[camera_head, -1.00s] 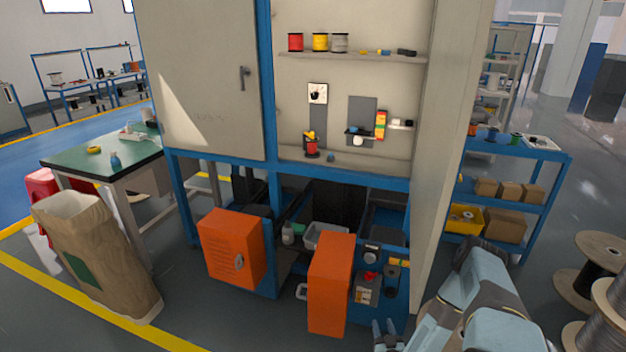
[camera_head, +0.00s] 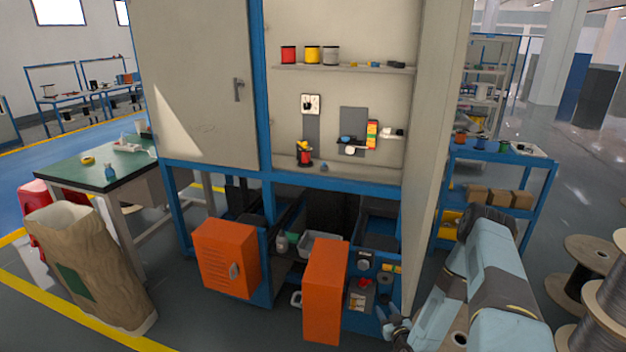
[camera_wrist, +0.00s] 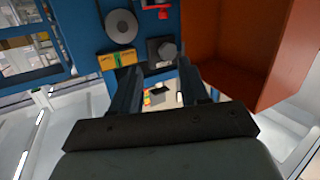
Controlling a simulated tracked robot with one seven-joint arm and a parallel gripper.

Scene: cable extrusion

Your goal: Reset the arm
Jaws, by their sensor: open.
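My gripper (camera_wrist: 163,92) is open in the wrist view, its two dark fingers apart with nothing held between them. Beyond the fingers is a blue panel (camera_wrist: 90,22) with a grey round part (camera_wrist: 121,26), yellow-green blocks (camera_wrist: 117,58) and a dark block with a grey knob (camera_wrist: 167,50). In the head view my gripper (camera_head: 387,328) is low, in front of the cabinet's lower right part and right of an orange door (camera_head: 325,290). Its fingers are small and partly hard to make out there.
The tall cabinet door (camera_head: 434,150) stands open close to my arm. Another orange door (camera_head: 226,258) hangs open at left. A paper sack (camera_head: 88,265) and green-topped table (camera_head: 105,167) stand left. Wire spools (camera_head: 610,290) and a blue shelf cart (camera_head: 500,187) stand right.

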